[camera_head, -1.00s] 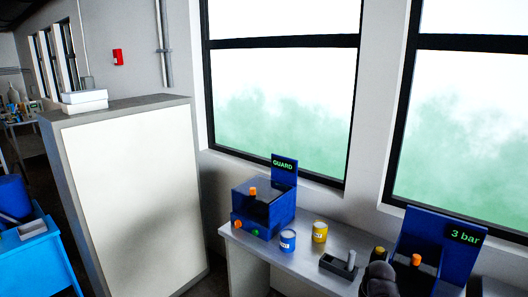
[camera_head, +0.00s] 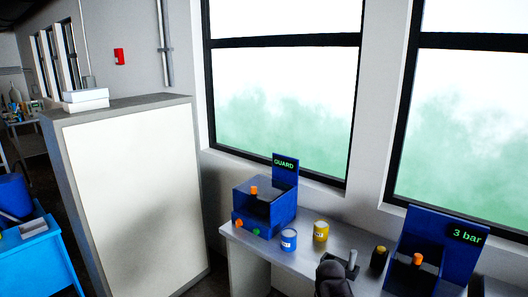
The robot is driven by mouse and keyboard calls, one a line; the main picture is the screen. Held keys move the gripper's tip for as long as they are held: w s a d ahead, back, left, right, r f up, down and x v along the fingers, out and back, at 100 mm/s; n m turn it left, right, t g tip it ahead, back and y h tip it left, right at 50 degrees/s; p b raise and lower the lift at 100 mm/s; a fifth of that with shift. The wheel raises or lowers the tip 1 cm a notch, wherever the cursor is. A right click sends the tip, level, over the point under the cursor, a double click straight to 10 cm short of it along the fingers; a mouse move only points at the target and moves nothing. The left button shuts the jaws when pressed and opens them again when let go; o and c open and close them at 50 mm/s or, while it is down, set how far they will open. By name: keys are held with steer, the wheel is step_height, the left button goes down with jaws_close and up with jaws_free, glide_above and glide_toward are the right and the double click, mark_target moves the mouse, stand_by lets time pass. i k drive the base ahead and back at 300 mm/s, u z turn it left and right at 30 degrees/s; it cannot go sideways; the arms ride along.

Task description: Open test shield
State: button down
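A blue box labelled GUARD (camera_head: 262,213) stands on the bench below the window, and I take it to hold the test shield. Its upper part looks dark, with an orange knob (camera_head: 254,190) near the front edge. I cannot make out the shield's position for sure. The green GUARD sign (camera_head: 285,163) stands behind it. A dark rounded end of my arm, which I take for my gripper (camera_head: 333,279), shows at the bottom edge, right of and nearer than the box, apart from it. Its fingers cannot be made out.
A blue cup (camera_head: 288,240) and a yellow cup (camera_head: 320,231) stand right of the box. A dark tray with a grey upright handle (camera_head: 352,258), a dark jar (camera_head: 378,257) and a blue 3 bar unit (camera_head: 440,245) are further right. A tall white cabinet (camera_head: 130,195) stands left.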

mark_target(417, 257)
steer(key=u, duration=1.75)
steer(key=k, duration=0.05)
steer(key=z, duration=3)
